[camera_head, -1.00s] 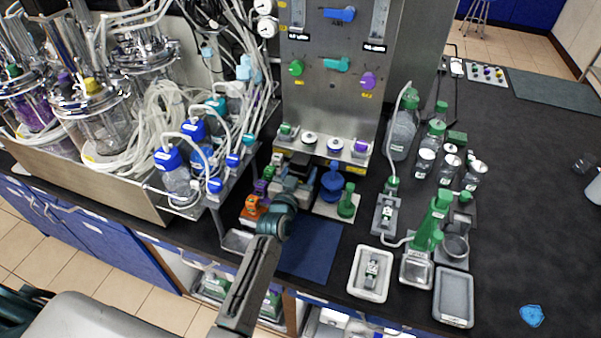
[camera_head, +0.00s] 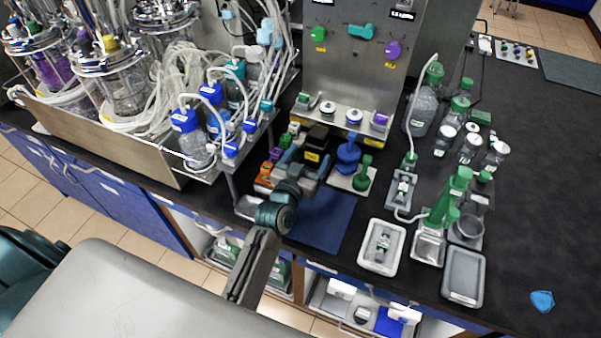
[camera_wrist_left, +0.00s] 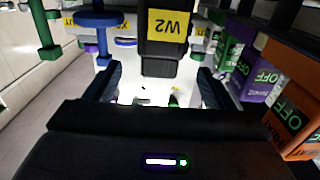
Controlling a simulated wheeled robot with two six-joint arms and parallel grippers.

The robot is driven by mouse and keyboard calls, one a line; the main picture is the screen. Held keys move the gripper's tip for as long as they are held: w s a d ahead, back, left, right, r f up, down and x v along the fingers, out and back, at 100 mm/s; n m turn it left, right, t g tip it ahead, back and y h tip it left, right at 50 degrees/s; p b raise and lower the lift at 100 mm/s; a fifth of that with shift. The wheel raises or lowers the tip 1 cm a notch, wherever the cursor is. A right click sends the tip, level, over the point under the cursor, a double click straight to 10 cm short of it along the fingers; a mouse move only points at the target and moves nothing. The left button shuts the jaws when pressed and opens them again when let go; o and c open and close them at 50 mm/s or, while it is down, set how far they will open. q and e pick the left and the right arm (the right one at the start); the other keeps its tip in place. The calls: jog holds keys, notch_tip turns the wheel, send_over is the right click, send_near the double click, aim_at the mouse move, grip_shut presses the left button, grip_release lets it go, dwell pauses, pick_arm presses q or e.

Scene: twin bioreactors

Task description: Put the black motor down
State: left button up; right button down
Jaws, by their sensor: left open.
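The black motor (camera_head: 317,137) stands upright in front of the steel panel, beside a blue knobbed part. In the left wrist view the black motor (camera_wrist_left: 164,62) bears a yellow label and lies ahead, between the lines of the two fingers. My left gripper (camera_head: 306,168) is open just in front of it. In the left wrist view the open jaws (camera_wrist_left: 158,88) have nothing between their tips, and a gap shows on both sides of the motor. The motor's base is partly hidden by the gripper in the head view. My right gripper does not show.
Orange (camera_wrist_left: 289,115) and purple (camera_wrist_left: 254,85) blocks stand close on one side of the gripper; the blue part (camera_head: 348,153) and a green-handled part (camera_head: 363,176) stand on the other. A blue mat (camera_head: 325,220) in front is clear. White (camera_head: 382,262) and grey (camera_head: 463,277) trays lie right.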

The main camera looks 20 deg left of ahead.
pick_arm(q)
jog(key=shift+s+b, duration=0.65)
jog(key=shift+s, duration=1.75)
